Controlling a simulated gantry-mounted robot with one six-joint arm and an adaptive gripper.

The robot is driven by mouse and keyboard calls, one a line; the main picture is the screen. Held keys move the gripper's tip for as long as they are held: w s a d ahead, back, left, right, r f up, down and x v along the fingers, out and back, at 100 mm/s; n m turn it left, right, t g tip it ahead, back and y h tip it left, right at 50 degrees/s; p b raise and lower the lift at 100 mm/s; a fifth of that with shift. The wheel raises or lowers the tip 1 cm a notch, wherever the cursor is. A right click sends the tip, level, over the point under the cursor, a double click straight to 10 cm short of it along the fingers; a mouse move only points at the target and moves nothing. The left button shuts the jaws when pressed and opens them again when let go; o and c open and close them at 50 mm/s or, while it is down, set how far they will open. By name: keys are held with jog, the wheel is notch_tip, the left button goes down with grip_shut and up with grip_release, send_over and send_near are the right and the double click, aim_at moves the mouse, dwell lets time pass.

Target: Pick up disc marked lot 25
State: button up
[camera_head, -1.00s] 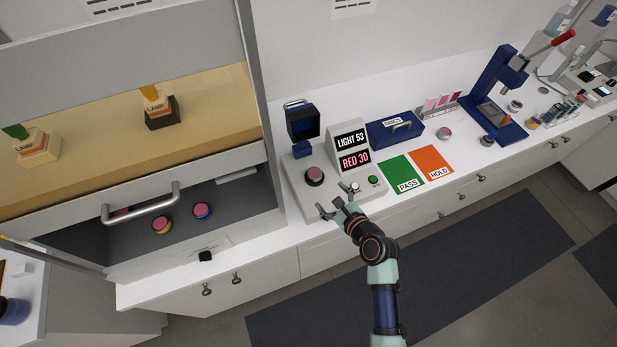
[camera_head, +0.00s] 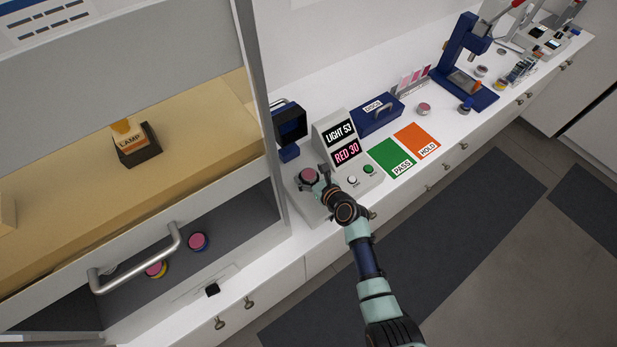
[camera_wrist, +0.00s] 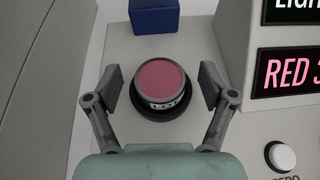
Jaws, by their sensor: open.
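A round disc with a pink top and a white side label (camera_wrist: 161,82) sits on a black round seat of the meter. The label reads "LOT"; its number is not legible. In the head view the same disc (camera_head: 308,175) shows at the left of the meter. My gripper (camera_wrist: 163,90) is open, with one finger on each side of the disc and gaps between. In the head view my gripper (camera_head: 312,180) is over the disc. The grey meter (camera_head: 318,205) displays "LIGHT 53" and "RED 30".
A green PASS mat (camera_head: 392,158) and an orange HOLD mat (camera_head: 417,141) lie bare to the right. A blue DISCS box (camera_head: 378,117) stands behind them, with another pink disc (camera_head: 424,109) nearby. Two more discs sit in the open drawer at left, one of them pink (camera_head: 198,242).

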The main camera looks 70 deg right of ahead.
jog(key=shift+w+d+f, duration=0.2)
jog(key=shift+w, duration=0.1)
jog(key=c, duration=1.5)
